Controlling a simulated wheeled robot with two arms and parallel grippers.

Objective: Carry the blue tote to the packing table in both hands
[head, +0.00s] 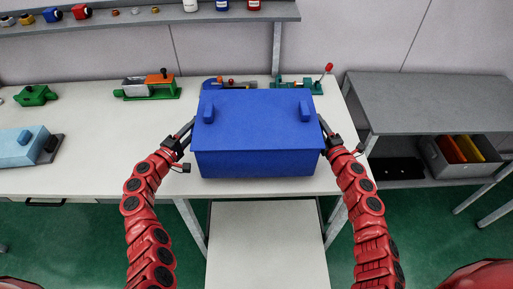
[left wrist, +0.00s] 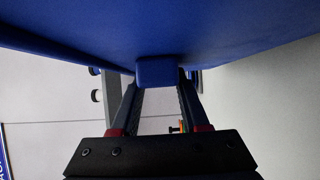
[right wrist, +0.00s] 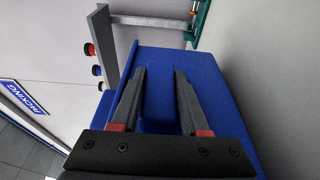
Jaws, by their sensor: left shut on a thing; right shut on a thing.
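The blue tote (head: 253,135) is a closed box with two raised blocks on top, upright and level in the head view. It is over the near part of the white table (head: 90,165); I cannot tell whether it touches the top. My left gripper (head: 186,138) is at its left side, shut on a small blue grip that also shows in the left wrist view (left wrist: 157,71). My right gripper (head: 326,136) is at its right side, shut on a blue grip seen in the right wrist view (right wrist: 160,95). The fingertips are partly hidden.
Green-based fixtures (head: 150,88) stand along the table's back, some partly behind the tote. A light blue block (head: 22,146) lies at left. A grey bench (head: 430,105) with a bin (head: 455,158) is at right. A "PACKING" sign (right wrist: 27,98) is on the wall.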

